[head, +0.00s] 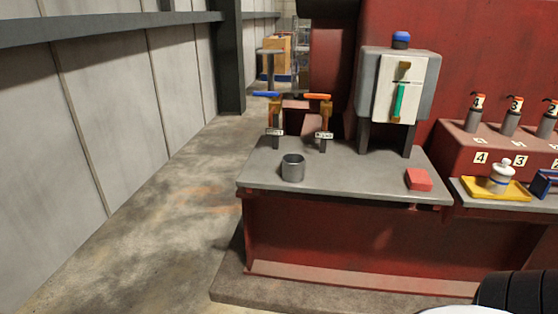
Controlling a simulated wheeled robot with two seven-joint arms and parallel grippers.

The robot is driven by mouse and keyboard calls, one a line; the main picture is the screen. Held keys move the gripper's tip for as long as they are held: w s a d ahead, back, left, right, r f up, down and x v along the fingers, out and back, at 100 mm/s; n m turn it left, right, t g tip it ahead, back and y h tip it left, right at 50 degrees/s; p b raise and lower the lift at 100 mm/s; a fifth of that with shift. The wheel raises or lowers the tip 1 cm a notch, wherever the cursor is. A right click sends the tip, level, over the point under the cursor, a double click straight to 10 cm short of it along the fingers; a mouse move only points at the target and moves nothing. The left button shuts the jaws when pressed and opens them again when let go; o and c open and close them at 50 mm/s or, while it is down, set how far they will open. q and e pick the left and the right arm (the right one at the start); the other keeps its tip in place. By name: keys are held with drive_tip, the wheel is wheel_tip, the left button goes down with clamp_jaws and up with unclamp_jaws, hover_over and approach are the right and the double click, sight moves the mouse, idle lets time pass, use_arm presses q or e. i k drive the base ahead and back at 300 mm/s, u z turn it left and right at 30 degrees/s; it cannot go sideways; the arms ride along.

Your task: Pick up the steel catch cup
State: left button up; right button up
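The steel catch cup (293,170) stands upright on the grey top of a red bench, near its left front part. It is a small, plain grey cylinder with an open top. Its inside is mostly in shadow. Nothing touches it from the sides. Neither of my grippers shows in the head view.
Behind the cup stand two brass taps, one with a blue handle (266,94) and one with an orange handle (318,96). A red block (419,179) lies right. The bench top (350,180) between is clear.

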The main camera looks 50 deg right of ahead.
sight(293, 168)
drive_tip(key=z, duration=0.7)
drive_tip(key=i, duration=1)
drive_tip(key=z, duration=1.05)
